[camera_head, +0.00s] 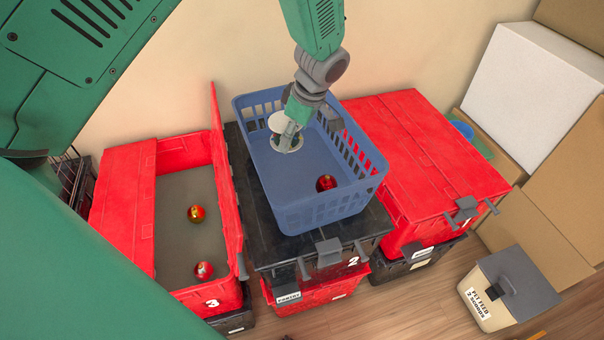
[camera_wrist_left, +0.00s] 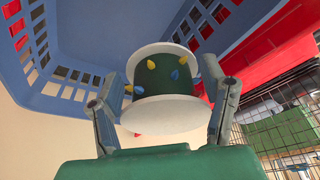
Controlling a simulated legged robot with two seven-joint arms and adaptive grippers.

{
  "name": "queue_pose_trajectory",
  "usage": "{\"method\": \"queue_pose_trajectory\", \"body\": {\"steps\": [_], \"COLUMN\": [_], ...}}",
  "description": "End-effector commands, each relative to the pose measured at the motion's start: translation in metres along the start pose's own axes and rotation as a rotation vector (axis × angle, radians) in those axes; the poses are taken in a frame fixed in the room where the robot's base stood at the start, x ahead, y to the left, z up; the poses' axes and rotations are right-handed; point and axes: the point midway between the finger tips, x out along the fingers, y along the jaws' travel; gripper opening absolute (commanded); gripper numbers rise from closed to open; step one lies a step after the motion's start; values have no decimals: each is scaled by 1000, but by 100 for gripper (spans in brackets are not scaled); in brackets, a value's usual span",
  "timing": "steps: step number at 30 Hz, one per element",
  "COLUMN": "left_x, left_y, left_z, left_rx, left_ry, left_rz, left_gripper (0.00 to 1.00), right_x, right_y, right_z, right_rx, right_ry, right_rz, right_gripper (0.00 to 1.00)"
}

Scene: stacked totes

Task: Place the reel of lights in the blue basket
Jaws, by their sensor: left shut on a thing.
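The reel of lights (camera_head: 279,122) has white round flanges. In the left wrist view the reel (camera_wrist_left: 165,78) shows a dark green core with yellow and blue bulbs. My left gripper (camera_head: 288,136) is shut on the reel, with one finger on each side in the wrist view. The blue basket (camera_head: 322,216) stands on the black lid of the middle tote stack. The gripper and reel are over or inside the left part of the basket; I cannot tell whether the reel touches its floor. My right gripper is not in view.
A red ball (camera_head: 326,183) lies in the basket's near right part. An open red tote (camera_head: 125,210) at left holds two more balls. A closed red tote (camera_head: 430,160) stands at right. A pet feed bin (camera_head: 508,287) and boxes are further right.

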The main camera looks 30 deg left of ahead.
Motion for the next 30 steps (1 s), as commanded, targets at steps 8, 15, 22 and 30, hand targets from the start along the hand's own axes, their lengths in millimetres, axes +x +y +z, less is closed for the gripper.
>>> {"method": "queue_pose_trajectory", "body": {"steps": [8,15,22,30], "left_x": [93,128,160,187], "left_y": [2,2,2,1], "left_z": [28,40,54,59], "left_rx": [-59,-63,-63,-64], "left_ry": [-12,-13,-8,-11], "left_rz": [-26,-27,-25,-27], "left_gripper": [32,32,32,32], "right_x": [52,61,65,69], "right_y": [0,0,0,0], "right_z": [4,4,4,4], "right_rx": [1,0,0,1], "right_ry": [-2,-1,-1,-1], "right_rz": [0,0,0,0], "right_gripper": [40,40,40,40]}}
